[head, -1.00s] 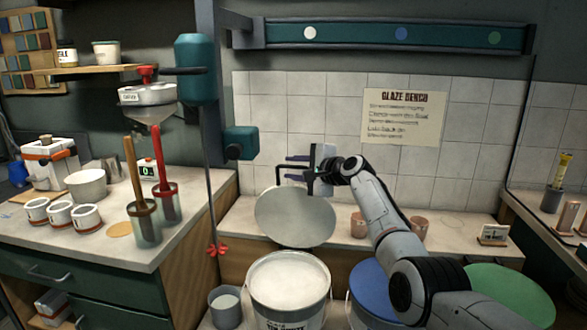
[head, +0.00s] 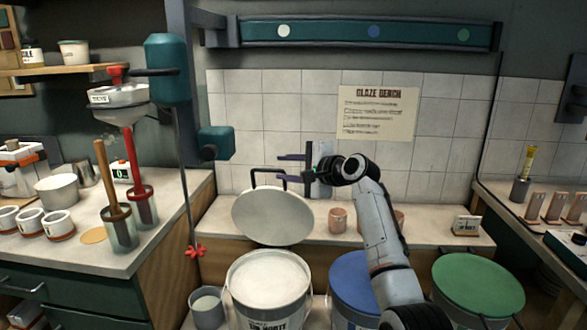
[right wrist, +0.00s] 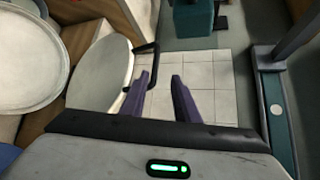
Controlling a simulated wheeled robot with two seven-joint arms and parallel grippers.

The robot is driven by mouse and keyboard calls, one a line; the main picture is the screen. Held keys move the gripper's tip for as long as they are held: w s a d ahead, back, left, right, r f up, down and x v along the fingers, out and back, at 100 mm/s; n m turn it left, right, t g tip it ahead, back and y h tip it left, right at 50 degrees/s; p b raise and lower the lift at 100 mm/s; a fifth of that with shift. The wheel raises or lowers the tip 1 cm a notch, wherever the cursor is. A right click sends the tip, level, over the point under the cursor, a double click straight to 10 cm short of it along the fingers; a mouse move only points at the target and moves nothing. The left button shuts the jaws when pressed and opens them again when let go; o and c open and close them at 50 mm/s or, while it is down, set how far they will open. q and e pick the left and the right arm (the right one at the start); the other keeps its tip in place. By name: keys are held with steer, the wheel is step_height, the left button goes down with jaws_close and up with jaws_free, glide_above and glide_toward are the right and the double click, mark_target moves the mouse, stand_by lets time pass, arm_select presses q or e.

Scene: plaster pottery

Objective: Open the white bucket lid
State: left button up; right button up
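The white bucket (head: 268,300) stands open at the bottom centre of the head view, with a pale white surface inside. Its round off-white lid (head: 272,216) is off the bucket and stands tilted behind it, against the bench. The lid's dark handle (head: 268,171) is at its upper edge. The lid also shows in the right wrist view (right wrist: 98,75). My right gripper (head: 280,167) is open and empty at the right of the handle. In the right wrist view, the handle is beside the left finger, not between the fingers. My left gripper is out of view.
A blue-lidded bucket (head: 352,280) and a green-lidded bucket (head: 478,284) stand to the right. A small grey pail (head: 206,308) is at the left. Pink cups (head: 338,220) stand on the bench near the lid. A thin upright rod (head: 185,175) rises left of the lid.

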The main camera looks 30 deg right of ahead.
steer(key=shift+v, duration=1.5)
